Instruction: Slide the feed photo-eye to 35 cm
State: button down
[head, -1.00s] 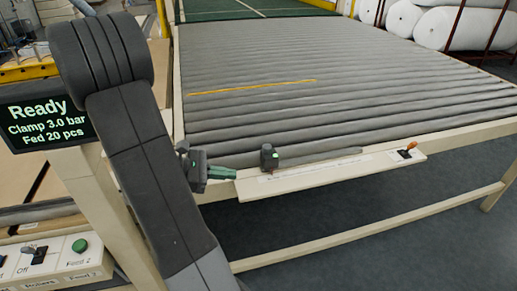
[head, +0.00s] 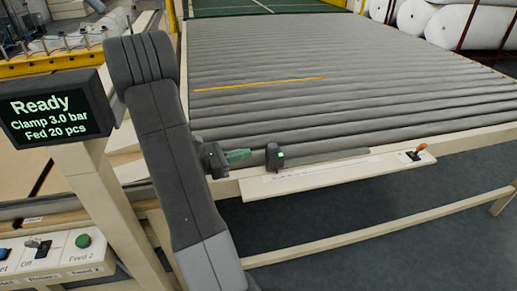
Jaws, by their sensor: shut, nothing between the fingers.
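The feed photo-eye (head: 273,157) is a small dark block with a green light. It stands on a rail along the front edge of the roller table, near the left end of a pale scale strip (head: 318,173). The scale's figures are too small to read. My gripper (head: 245,154) has green fingers and is shut and empty. It is just left of the photo-eye, its tips pointing right towards it. I cannot tell whether they touch.
A lever with an orange tip (head: 420,148) is at the right end of the scale strip. The roller table (head: 330,95) carries a yellow line. A display (head: 50,109) reads Ready, Clamp 3.0 bar, Fed 20 pcs. A button panel (head: 55,258) is at lower left.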

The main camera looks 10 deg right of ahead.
aim_at(269, 149)
jog(key=shift+w+d+f+p, duration=0.1)
jog(key=shift+w+d+p, duration=0.05)
jog(key=shift+d, duration=0.75)
jog(key=shift+w+d+r+p, duration=0.1)
jog(key=shift+w+d+p, duration=0.1)
jog(key=shift+d, duration=0.65)
jog(key=shift+w+d+f+p, duration=0.1)
jog(key=shift+w+d+p, duration=0.05)
jog(key=shift+d, duration=0.75)
jog(key=shift+d, duration=0.1)
jog(key=d+b, duration=0.1)
jog(key=d, duration=0.4)
jog(key=shift+w+b, duration=0.1)
jog(key=shift+b, duration=0.25)
jog(key=shift+a, duration=0.1)
jog(key=shift+a, duration=0.55)
jog(key=s+a, duration=0.1)
jog(key=a, duration=0.3)
jog(key=a+b, duration=0.1)
jog(key=a, duration=0.3)
jog(key=s+a, duration=0.1)
jog(key=a, duration=0.3)
jog(key=shift+s+a+r+b, duration=0.25)
jog(key=shift+s+a+b, duration=0.1)
jog(key=shift+b, duration=0.05)
jog(key=shift+d, duration=0.15)
